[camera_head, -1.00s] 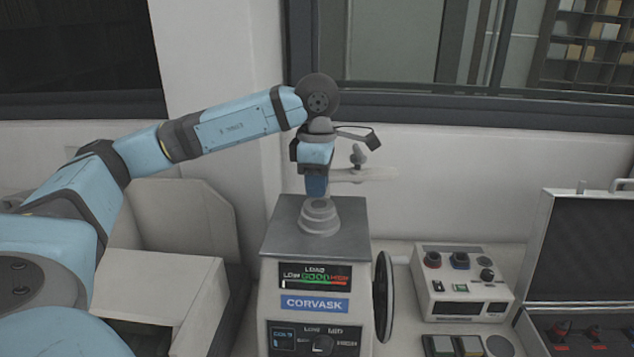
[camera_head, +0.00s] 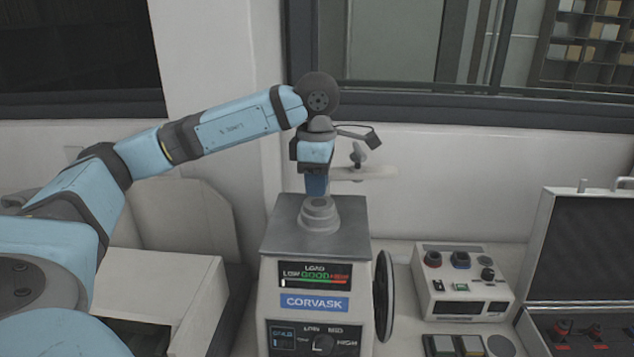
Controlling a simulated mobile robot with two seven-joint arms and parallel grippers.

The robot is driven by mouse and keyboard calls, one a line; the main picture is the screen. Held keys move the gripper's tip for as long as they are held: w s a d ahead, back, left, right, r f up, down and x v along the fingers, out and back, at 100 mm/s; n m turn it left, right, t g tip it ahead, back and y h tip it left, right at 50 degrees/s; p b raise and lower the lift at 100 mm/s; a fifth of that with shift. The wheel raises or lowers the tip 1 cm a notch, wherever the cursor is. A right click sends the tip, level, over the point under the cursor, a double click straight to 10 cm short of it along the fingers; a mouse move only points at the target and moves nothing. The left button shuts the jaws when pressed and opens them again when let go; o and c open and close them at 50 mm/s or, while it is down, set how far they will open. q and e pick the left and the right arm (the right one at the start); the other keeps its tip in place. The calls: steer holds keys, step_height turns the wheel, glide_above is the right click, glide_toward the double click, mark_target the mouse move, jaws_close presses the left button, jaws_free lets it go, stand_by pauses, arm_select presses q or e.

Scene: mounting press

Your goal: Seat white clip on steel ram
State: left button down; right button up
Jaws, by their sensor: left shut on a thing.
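The press (camera_head: 310,255) labelled CORVASK stands at the centre, with a grey stepped round seat (camera_head: 319,216) on its top plate. My left gripper (camera_head: 316,184) points down just above that seat, at the end of the blue arm coming from the left. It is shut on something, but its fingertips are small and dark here. I cannot make out the white clip or the steel ram clearly. A pale horizontal arm (camera_head: 375,173) with a grey knob stands behind the gripper to its right. My right gripper is not in view.
A black handwheel (camera_head: 384,296) is on the press's right side. A control box (camera_head: 461,285) with knobs stands to the right, and an open black-lined case (camera_head: 585,260) lies beyond it.

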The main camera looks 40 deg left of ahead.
arm_select(q)
steer(key=shift+f+b, duration=0.95)
stand_by(1.4)
steer(key=c, duration=0.6)
jaws_free()
steer(key=shift+r, duration=0.1)
steer(key=shift+r+p, duration=2.25)
steer(key=shift+r, duration=1.2)
